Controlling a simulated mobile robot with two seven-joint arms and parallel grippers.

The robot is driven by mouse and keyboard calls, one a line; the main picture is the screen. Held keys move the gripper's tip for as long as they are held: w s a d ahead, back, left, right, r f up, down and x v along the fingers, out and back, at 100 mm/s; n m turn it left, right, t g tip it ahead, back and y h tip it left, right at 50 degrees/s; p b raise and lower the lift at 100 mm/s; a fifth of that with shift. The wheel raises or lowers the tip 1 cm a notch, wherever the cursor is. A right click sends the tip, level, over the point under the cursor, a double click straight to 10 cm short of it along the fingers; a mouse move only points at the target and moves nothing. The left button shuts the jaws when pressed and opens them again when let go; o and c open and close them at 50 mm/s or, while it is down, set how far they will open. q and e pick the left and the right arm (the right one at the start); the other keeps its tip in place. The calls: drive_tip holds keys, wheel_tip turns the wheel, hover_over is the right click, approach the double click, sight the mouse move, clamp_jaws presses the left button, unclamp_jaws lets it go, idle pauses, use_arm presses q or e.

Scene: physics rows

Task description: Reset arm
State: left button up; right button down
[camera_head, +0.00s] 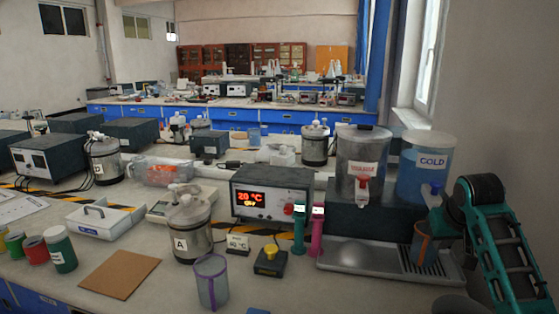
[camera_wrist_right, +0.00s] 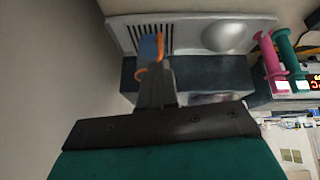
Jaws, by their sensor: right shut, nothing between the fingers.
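My right arm comes in at the right edge of the head view. Its gripper (camera_head: 440,216) is in front of the blue-water dispenser, above the drip tray. In the right wrist view the fingers (camera_wrist_right: 156,88) are together with nothing held between them. A cup with an orange band (camera_head: 423,243) stands on the drip tray close below the gripper. In the right wrist view the orange-banded cup (camera_wrist_right: 150,48) shows just beyond the fingertips, partly hidden by them; I cannot tell whether they touch it. My left gripper is not in view.
The COLD dispenser (camera_head: 425,162) and a second dispenser (camera_head: 360,150) stand on a dark box above the metal drip tray (camera_head: 365,262). A purple-rimmed cup (camera_head: 211,283), a yellow-topped device (camera_head: 270,262) and a steel vessel marked A (camera_head: 188,235) stand left. A wall borders the right.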

drive_tip(key=s+a+f, duration=0.2)
drive_tip(key=s+f, duration=0.2)
drive_tip(key=s, duration=0.1)
drive_tip(key=s+a+f+n, duration=0.1)
drive_tip(key=s+a+f, duration=0.2)
drive_tip(key=s+f, duration=0.2)
drive_tip(key=s+a+f+n+g, duration=0.1)
drive_tip(key=s+a+f, duration=0.2)
drive_tip(key=s+f, duration=0.1)
drive_tip(key=shift+s+a+f+y, duration=0.15)
drive_tip(key=shift+s+f+y, duration=0.2)
drive_tip(key=shift+s, duration=0.35)
drive_tip(key=s+a+f+n+g+y, duration=0.1)
drive_tip(key=s+a, duration=0.2)
drive_tip(key=s, duration=0.8)
drive_tip(key=s+a+f, duration=0.1)
drive_tip(key=s+a, duration=0.3)
drive_tip(key=s, duration=0.6)
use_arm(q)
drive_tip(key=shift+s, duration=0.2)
use_arm(e)
drive_tip(key=w+a+f+t+y, duration=0.2)
drive_tip(key=w+f+t, duration=0.4)
drive_tip(key=w+f, duration=0.1)
drive_tip(key=shift+w+a+f+n+t, duration=0.15)
drive_tip(key=shift+w+f+n+t, duration=0.2)
drive_tip(key=shift+f, duration=0.55)
